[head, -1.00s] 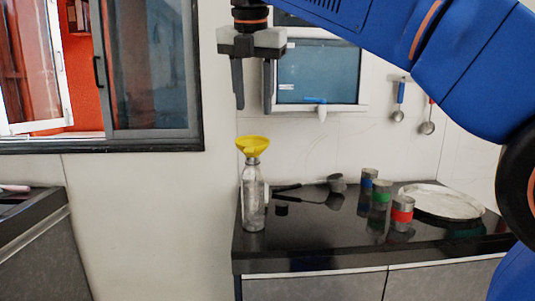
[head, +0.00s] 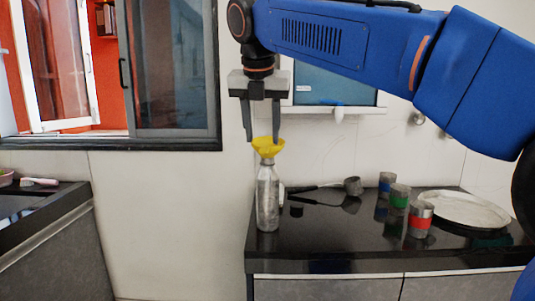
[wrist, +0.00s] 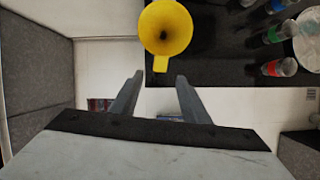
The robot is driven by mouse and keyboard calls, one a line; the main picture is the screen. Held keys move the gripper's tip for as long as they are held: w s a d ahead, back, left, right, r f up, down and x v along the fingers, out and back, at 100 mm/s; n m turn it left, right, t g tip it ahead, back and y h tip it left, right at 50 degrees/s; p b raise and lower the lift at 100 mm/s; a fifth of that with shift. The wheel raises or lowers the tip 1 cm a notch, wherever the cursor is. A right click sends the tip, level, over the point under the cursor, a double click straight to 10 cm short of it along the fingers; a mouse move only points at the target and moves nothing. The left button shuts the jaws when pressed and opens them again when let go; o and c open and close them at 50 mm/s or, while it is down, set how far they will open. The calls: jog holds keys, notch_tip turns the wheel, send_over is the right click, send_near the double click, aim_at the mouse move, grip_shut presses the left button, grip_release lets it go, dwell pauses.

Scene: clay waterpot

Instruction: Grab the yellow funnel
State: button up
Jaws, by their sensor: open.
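The yellow funnel (head: 268,148) sits upright in the mouth of a clear bottle (head: 267,199) at the left end of the black counter. My gripper (head: 263,140) points down with its two fingers apart and empty, its tips at about the height of the funnel rim in the head view. In the wrist view, the funnel (wrist: 165,28) lies beyond the fingertips (wrist: 159,75), with its tab pointing toward the gap between them. The funnel is not between the fingers there. The bottle is hidden below the funnel in the wrist view.
Several cans with coloured bands, one of them red (head: 420,219), stand on the counter (head: 330,238) to the right, beside a round pale plate (head: 463,209). A dark ladle (head: 325,187) lies behind the bottle. A window (head: 170,75) is at the left.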

aim_at(263, 151)
jog(key=shift+x, duration=3.3)
jog(key=shift+w, duration=0.1)
grip_shut()
